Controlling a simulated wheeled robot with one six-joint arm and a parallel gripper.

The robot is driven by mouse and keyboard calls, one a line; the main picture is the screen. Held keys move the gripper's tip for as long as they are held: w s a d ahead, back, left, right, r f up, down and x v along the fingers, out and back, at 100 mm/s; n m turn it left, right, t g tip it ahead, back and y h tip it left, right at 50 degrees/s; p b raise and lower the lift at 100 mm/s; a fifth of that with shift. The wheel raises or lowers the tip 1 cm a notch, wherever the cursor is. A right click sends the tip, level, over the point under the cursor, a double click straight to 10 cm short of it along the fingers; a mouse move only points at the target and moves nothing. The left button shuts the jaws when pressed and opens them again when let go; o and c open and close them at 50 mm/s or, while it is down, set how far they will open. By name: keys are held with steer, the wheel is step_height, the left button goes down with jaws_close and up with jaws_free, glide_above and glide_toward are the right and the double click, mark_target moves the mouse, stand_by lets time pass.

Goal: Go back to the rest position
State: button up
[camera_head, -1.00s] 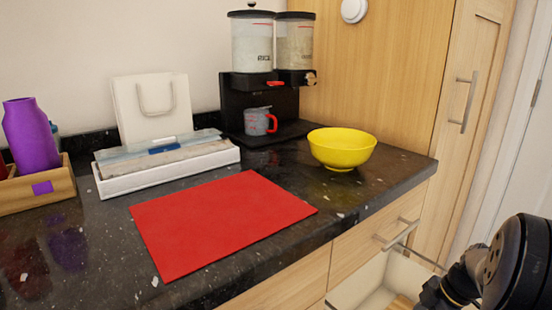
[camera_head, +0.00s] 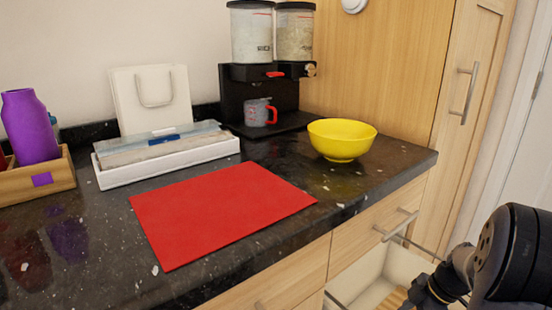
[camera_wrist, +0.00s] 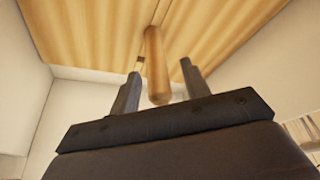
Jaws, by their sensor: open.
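My gripper (camera_wrist: 160,69) is open in the wrist view, with its two fingers apart. A rounded wooden rod or handle (camera_wrist: 156,65) shows between the fingers, with clear gaps on both sides. It points toward the gripper from a striped wooden surface (camera_wrist: 95,35) inside a pale drawer. In the head view part of my arm (camera_head: 510,255) is at the lower right, beside the open drawer (camera_head: 375,275). The gripper itself is out of sight there.
The dark counter (camera_head: 100,240) holds a red mat (camera_head: 222,210), a yellow bowl (camera_head: 342,140), a grey cup (camera_head: 258,113) under a dispenser (camera_head: 232,95), a white tray (camera_head: 170,171) and a wooden box (camera_head: 60,185) with a purple bottle (camera_head: 30,125). A tall cabinet (camera_head: 400,70) stands behind.

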step_height(320, 180, up, 7)
steer(key=p, duration=0.5)
steer(key=shift+r+p, duration=0.1)
steer(key=shift+p, duration=0.3)
steer(key=s+d+m+t, duration=0.1)
steer(key=m, duration=0.1)
steer(key=s+d+f+m+h, duration=0.1)
steer(key=m, duration=0.2)
steer(key=s+d+m+t, duration=0.1)
steer(key=d+m, duration=0.1)
steer(key=m, duration=0.1)
steer(key=shift+s+d+f+t+h, duration=0.1)
steer(key=shift+s+f+t+h, duration=0.2)
steer(key=shift+h, duration=0.1)
steer(key=shift+w+r, duration=0.1)
